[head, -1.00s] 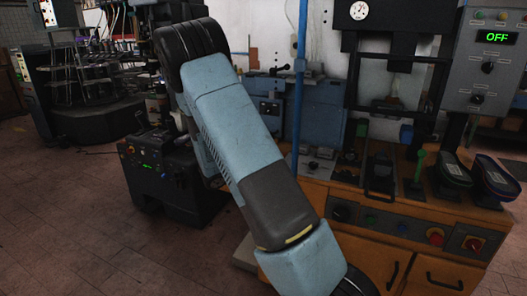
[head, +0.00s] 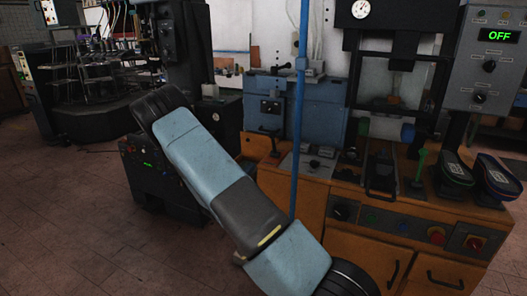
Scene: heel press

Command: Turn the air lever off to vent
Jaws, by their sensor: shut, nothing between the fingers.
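A blue vertical air pipe (head: 297,140) stands beside the orange cabinet's left part, with a blue fitting (head: 301,63) near its upper part. A dark bar shows just left of that fitting; I cannot tell whether it is the air lever. A small light-grey plate with dark knobs (head: 312,164) lies right of the pipe on the cabinet. An upright green-topped handle (head: 420,163) stands farther right. My gripper is out of view.
The orange cabinet (head: 360,258) fills the lower right. A press with a gauge (head: 361,9) and a grey control box reading OFF (head: 498,36) stand above it. Two dark shoes (head: 455,170) sit at right. Bare tiled floor (head: 60,230) lies at left.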

